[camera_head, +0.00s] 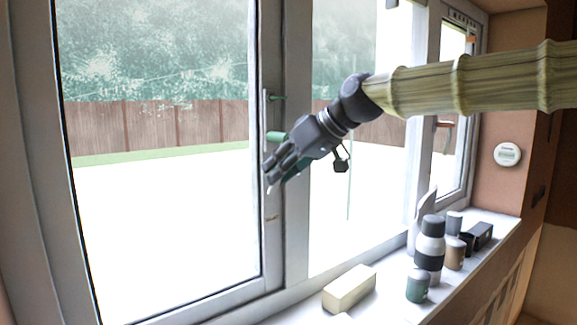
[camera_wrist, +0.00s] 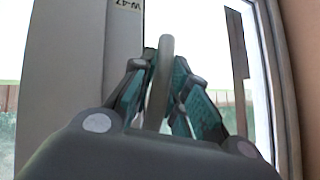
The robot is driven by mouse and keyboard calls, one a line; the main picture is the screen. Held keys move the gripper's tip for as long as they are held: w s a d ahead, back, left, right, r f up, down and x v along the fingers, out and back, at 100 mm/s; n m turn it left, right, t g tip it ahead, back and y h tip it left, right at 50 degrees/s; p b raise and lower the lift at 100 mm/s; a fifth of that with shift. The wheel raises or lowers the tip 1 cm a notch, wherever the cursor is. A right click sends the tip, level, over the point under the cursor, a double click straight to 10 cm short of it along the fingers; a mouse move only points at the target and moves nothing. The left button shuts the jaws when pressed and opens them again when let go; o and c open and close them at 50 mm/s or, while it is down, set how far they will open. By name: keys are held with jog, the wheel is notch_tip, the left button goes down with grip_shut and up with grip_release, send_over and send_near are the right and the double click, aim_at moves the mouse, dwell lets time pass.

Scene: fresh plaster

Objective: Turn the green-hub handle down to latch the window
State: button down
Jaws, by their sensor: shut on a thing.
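The green hub (camera_head: 275,136) of a handle sits on the inner upright of the large left window sash in the head view. A slim pale upright bar shows just left of it, with a smaller green piece above. My gripper (camera_head: 274,180) is at that upright, just below the green hub, reaching in from the right. In the wrist view, my gripper (camera_wrist: 160,95) has its teal-padded fingers closed on both sides of a grey handle bar (camera_wrist: 165,60). The handle's exact angle is hard to tell, as my fingers cover part of it.
A cream block (camera_head: 349,288) lies on the white sill. Right of it stand a dark-and-white bottle (camera_head: 429,245), a green-grey cup (camera_head: 417,286) and several small containers. A round white device (camera_head: 507,154) is on the right wall. A smaller window (camera_head: 450,110) is at right.

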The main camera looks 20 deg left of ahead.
jog(key=shift+w+d+f+n+t+h, duration=0.1)
jog(key=shift+w+d+n+t+h, duration=0.15)
jog(key=shift+w+t+h, duration=0.15)
jog(key=shift+w+d+n+t+h, duration=0.2)
jog(key=shift+w+n+t, duration=0.1)
jog(key=shift+t, duration=0.2)
jog(key=c, duration=1.6)
grip_release()
jog(key=shift+o, duration=1.1)
jog(key=shift+w, duration=0.2)
jog(key=shift+s+d, duration=0.1)
jog(key=shift+s, duration=0.05)
jog(key=v, duration=1.2)
